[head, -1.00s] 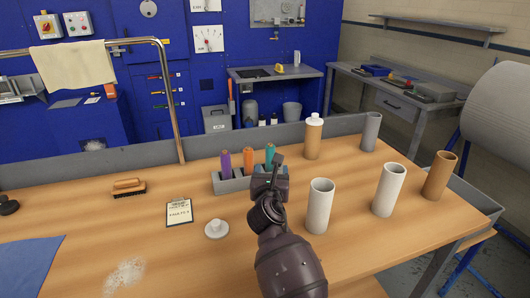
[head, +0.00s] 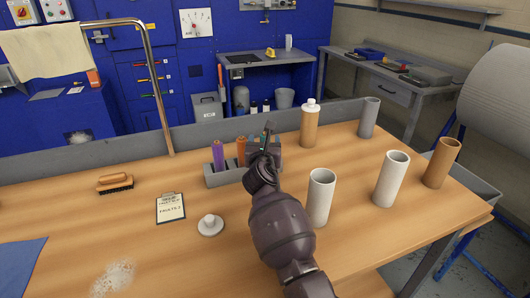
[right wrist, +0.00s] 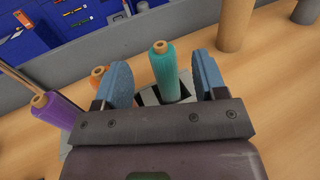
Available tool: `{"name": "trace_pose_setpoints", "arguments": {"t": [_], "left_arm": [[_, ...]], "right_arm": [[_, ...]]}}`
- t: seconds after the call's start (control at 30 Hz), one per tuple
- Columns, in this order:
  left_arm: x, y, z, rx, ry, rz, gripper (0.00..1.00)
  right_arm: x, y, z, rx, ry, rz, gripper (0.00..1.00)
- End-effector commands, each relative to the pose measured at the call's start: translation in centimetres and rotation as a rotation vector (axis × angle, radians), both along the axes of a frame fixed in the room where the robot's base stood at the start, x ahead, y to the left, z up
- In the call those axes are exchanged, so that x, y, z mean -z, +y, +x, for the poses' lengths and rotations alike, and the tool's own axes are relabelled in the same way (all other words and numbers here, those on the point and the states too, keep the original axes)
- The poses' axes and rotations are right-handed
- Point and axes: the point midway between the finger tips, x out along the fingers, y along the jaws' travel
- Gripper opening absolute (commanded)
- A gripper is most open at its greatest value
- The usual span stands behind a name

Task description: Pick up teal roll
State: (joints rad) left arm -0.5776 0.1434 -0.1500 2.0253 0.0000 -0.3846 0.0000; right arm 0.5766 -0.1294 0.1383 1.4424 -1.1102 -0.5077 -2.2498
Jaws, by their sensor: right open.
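The teal roll (right wrist: 163,72) stands in the grey rack, between the two blue fingers of my open right gripper (right wrist: 160,82) in the right wrist view. I cannot tell whether either finger touches it. In the head view my right gripper (head: 265,145) hides most of the teal roll. The grey rack (head: 222,180) also holds a purple roll (head: 218,154) and an orange roll (head: 241,150) to the left of the teal one. My left gripper is not in view.
A tan bottle with a white cap (head: 309,126), a grey tube (head: 369,117), white tubes (head: 320,197) and a brown tube (head: 441,162) stand to the right. A clipboard (head: 170,208), a white knobbed disc (head: 210,225) and a brush (head: 115,183) lie left.

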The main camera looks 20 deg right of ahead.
Motion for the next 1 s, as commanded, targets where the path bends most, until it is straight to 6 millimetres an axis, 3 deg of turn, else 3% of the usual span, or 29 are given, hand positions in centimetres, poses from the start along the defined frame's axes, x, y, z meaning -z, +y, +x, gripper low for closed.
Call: {"name": "trace_pose_setpoints", "arguments": {"t": [0.3,0.67,1.0], "left_arm": [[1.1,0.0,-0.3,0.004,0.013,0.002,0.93],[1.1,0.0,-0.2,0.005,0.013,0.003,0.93],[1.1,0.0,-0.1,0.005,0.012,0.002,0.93]], "right_arm": [[0.5,-1.3,3.4,0.000,0.003,-0.001,0.65],[0.2,-1.6,4.0,0.000,0.000,0.000,0.65],[0.2,-1.6,4.0,0.000,0.000,0.000,0.16]]}}
